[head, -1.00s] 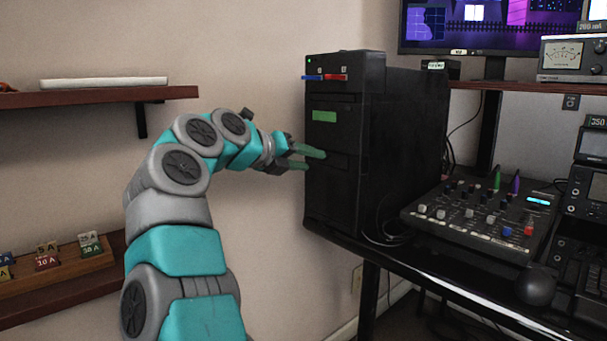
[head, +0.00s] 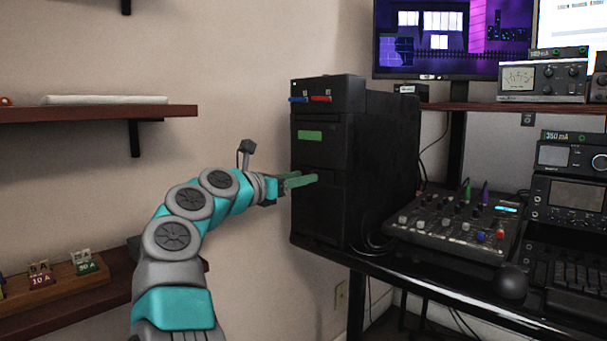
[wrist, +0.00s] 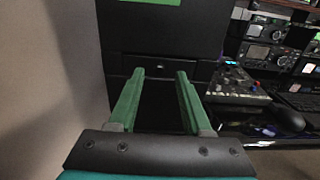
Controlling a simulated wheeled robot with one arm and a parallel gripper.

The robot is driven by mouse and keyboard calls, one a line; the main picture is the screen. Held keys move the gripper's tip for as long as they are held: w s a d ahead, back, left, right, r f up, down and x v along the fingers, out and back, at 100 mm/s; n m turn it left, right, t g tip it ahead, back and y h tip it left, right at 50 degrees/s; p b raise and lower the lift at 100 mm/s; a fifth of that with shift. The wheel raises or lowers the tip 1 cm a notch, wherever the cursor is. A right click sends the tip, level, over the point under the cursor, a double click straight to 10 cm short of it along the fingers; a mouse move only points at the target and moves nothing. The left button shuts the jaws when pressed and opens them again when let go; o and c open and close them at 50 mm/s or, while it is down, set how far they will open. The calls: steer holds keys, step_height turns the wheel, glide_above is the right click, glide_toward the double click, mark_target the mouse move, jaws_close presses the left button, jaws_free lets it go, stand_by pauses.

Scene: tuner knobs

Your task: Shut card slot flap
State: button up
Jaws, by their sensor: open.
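A tall black cabinet (head: 325,215) stands at the left end of the desk. Its front has a green label (head: 310,135), with a blue lever (head: 298,99) and a red lever (head: 320,98) above. I cannot make out for certain which dark panel is the card slot flap, or whether it is open. My gripper (head: 301,180) is open and empty, its green fingers at the cabinet front below the label. In the wrist view my gripper (wrist: 160,75) faces the black front (wrist: 150,38), with a dark panel between the fingers. Contact cannot be told.
A mixer (head: 455,222) with coloured knobs and a black mouse (head: 513,285) are on the desk right of the cabinet. A monitor (head: 440,45) hangs behind. Wall shelves (head: 95,112) are on the left. Bare wall lies between shelves and cabinet.

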steer(key=shift+x, duration=0.9)
steer(key=shift+c, duration=0.2)
steer(key=shift+a, duration=0.1)
jaws_close()
